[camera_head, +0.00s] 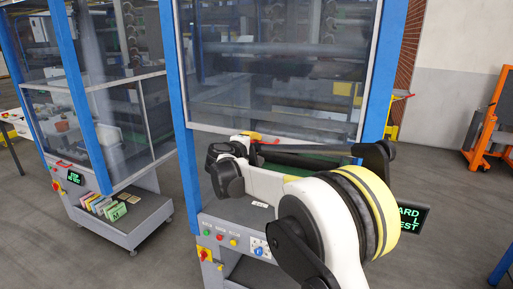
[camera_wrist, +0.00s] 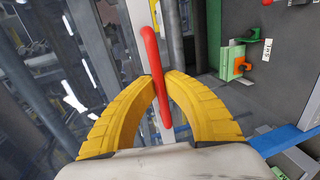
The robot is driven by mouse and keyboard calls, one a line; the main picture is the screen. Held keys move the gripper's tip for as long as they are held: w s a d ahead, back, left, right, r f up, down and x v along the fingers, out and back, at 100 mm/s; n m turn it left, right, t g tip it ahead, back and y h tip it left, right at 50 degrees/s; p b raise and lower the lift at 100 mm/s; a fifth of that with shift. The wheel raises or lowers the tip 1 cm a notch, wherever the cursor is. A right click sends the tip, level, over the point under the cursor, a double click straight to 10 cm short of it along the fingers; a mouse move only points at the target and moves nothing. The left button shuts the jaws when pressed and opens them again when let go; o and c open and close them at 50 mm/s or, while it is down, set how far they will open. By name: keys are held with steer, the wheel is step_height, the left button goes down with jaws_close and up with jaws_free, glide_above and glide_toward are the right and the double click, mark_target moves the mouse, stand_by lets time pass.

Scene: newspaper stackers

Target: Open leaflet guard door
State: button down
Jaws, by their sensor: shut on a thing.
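The leaflet guard door (camera_head: 280,75) is a large clear panel in a pale frame between the blue posts of the nearer machine. Its lower edge runs behind my arm, and I cannot tell how far it stands open. In the wrist view the clear panel (camera_wrist: 45,75) fills the left side. A red bar handle (camera_wrist: 150,50) runs along the pale frame there. My gripper (camera_wrist: 163,85) has its yellow fingers closed around the handle, one on each side. In the head view my gripper (camera_head: 250,137) is at the door's lower edge, small and partly hidden by my arm.
A row of buttons (camera_head: 220,235) sits on the front of the grey machine base below. A dark sign with green letters (camera_head: 411,218) is partly behind my arm. A similar machine with leaflets (camera_head: 103,206) stands left. An orange stand (camera_head: 490,135) is at right. Grey floor is clear between.

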steer(key=shift+r, duration=0.15)
steer(key=c, duration=1.5)
jaws_free()
steer(key=shift+a, duration=0.1)
steer(key=shift+o, duration=0.2)
steer(key=v, duration=1.2)
